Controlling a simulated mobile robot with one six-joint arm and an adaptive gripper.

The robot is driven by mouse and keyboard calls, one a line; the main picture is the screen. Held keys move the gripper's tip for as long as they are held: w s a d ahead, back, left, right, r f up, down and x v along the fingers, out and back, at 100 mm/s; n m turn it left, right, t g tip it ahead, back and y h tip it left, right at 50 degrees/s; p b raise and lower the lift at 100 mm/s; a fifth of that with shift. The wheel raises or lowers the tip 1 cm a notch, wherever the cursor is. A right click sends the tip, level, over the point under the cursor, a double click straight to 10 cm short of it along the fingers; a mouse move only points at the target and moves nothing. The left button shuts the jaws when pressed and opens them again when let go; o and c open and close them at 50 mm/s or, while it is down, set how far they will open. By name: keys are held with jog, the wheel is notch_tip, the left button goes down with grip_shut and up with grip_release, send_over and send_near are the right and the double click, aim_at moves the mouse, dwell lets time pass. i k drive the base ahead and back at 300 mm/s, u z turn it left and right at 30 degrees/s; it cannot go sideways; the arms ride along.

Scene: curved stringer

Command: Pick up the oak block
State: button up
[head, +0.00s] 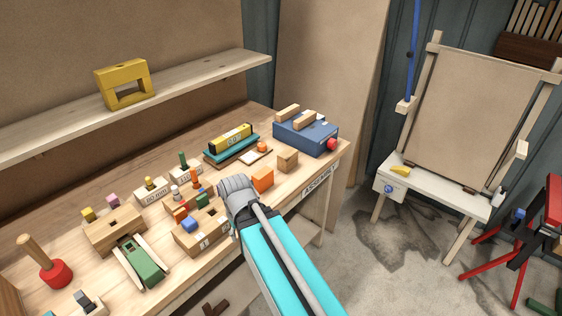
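A plain tan-brown wooden cube (288,160), which looks like the oak block, sits on the workbench near its front right edge in the head view. It stands upright, between an orange block (262,180) and a blue box (306,137). No gripper is touching it. My teal arm reaches up from the bottom to the bench's front edge, and its grey end is left of the orange block and apart from the cube. I cannot make out gripper fingers; they are hidden or out of view.
The workbench (330,166) holds several small blocks and labelled wooden holders at left. A teal tray (216,158) carries a yellow level (230,138) behind the cube. A shelf (190,88) with a yellow frame (124,82) overhangs the back. Open floor lies right of the bench.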

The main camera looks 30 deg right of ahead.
aim_at(287, 160)
jog(key=u, duration=0.05)
jog(key=k, duration=0.95)
jog(key=z, duration=0.55)
jog(key=i, duration=1)
